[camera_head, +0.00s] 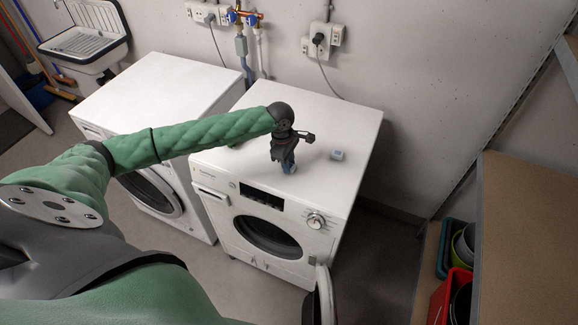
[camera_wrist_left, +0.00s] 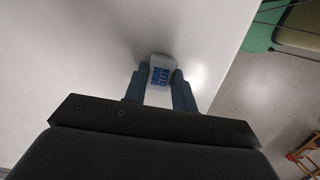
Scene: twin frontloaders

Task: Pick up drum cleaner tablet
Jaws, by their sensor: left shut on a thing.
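My left gripper (camera_head: 289,168) points down over the front part of the right washing machine's top (camera_head: 300,110). In the left wrist view its dark blue fingers are shut on a small white piece with blue lettering (camera_wrist_left: 161,75), apparently the drum cleaner tablet. The lettering is too small to read surely. The fingers hide its sides, and I cannot tell whether it touches the top. In the head view the held piece is hidden by the gripper. My right gripper is not in view.
A small pale blue and white block (camera_head: 338,155) lies on the same top, right of the gripper. A second white machine (camera_head: 150,90) stands to the left. The round door (camera_head: 322,295) stands open at the front. A shelf with a red bin (camera_head: 440,305) is at the right.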

